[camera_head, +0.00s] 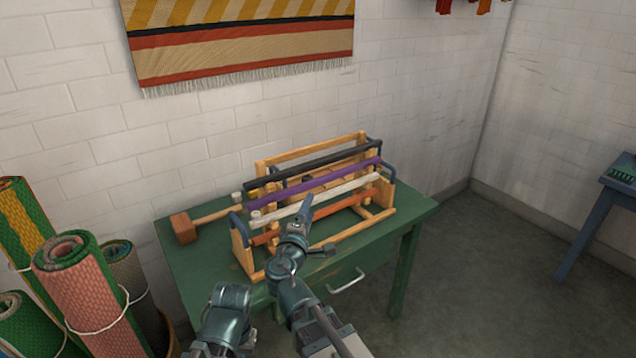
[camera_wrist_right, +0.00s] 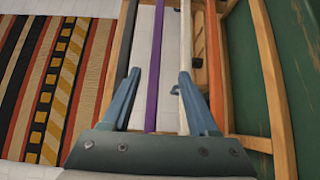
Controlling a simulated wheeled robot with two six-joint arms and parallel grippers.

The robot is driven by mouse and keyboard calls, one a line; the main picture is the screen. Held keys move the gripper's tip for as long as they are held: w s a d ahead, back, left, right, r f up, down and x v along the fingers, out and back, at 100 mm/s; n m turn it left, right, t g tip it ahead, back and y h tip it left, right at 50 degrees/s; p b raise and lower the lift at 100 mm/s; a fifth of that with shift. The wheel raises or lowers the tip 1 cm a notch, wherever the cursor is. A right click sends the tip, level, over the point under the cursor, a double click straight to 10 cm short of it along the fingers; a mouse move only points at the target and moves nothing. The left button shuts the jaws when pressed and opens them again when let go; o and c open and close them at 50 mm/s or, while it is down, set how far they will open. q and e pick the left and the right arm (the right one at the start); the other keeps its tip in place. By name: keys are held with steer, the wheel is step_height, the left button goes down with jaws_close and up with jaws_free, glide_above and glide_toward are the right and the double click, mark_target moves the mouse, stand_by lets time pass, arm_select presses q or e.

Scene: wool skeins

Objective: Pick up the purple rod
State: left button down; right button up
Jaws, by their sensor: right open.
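The purple rod (camera_head: 330,179) lies across the wooden rack (camera_head: 387,192) on the green table, between a black rod (camera_head: 312,162) behind and a white rod (camera_head: 345,187) in front. My right gripper (camera_head: 317,226) is open over the front of the rack. In the right wrist view the purple rod (camera_wrist_right: 153,70) runs lengthwise through the gap between the open fingers (camera_wrist_right: 160,75), nearer the left one; I see no contact. The white rod (camera_wrist_right: 187,50) passes at the right finger, which partly hides it. My left gripper is not in view.
A wooden mallet (camera_head: 190,228) lies on the green table (camera_head: 190,268) left of the rack. An orange rod (camera_head: 335,205) sits low in the rack. Rolled rugs (camera_head: 85,290) stand at the left. A blue table (camera_head: 610,205) is at the far right, with open floor between.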

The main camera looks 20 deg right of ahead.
mark_target(320, 183)
steer(key=x, duration=0.7)
steer(key=shift+r, duration=0.1)
steer(key=x, duration=0.5)
steer(key=shift+d+r+p, duration=0.2)
steer(key=shift+r+p, duration=0.1)
steer(key=shift+p, duration=0.1)
jaws_close()
